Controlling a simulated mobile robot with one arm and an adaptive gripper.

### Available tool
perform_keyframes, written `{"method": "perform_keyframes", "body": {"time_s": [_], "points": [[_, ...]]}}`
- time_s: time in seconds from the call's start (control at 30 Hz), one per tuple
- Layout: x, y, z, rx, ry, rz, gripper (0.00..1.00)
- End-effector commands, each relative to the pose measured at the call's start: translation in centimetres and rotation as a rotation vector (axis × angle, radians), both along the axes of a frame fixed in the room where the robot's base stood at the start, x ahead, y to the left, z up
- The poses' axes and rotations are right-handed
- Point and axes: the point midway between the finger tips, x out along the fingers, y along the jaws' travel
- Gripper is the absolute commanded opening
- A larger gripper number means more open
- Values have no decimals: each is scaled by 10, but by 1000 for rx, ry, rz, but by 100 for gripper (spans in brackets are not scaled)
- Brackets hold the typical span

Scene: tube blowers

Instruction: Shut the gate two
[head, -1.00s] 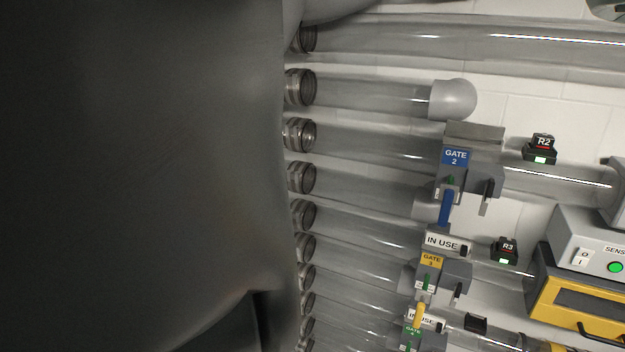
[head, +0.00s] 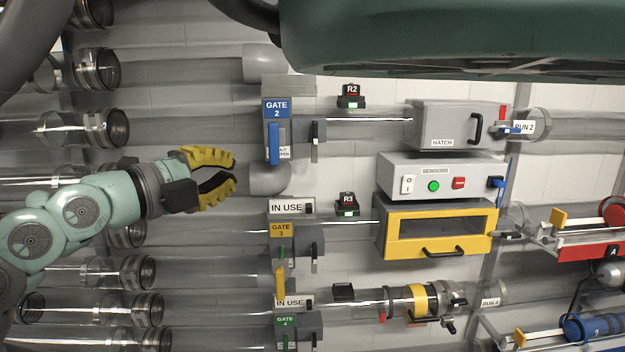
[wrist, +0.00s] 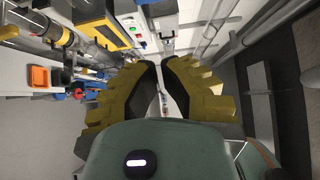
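Gate two is a grey housing with a blue "GATE 2" label (head: 277,110) on a clear tube, left of centre in the head view. Its blue handle (head: 274,143) hangs straight down and partly covers a small white label beside it, of which only "UT" and "PEN" show. My gripper (head: 233,172) has yellow ribbed fingers and is to the left of the handle, slightly lower in the picture and apart from it. The fingers are parted with nothing between them. In the wrist view my gripper (wrist: 160,75) also shows a gap between the fingers. Gate two cannot be made out there.
Gate three (head: 281,230) with a yellow handle and gate four (head: 285,322) sit below, each under an "IN USE" sign. A grey hatch box (head: 445,125), a sensor box (head: 420,185) and a yellow-framed box (head: 400,249) stand to the right. Clear tubes run behind my gripper.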

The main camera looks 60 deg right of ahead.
Motion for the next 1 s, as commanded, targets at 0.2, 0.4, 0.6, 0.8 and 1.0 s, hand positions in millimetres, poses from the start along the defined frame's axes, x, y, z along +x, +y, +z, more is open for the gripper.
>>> {"method": "perform_keyframes", "body": {"time_s": [0.2,0.4,0.6,0.8,1.0], "points": [[-7,-25,3,5,7,-13,0],[-9,-52,4,4,8,-11,0],[-12,-81,5,0,8,-10,0],[-4,-104,3,1,10,-3,0],[7,-118,3,-1,7,-3,0]]}}
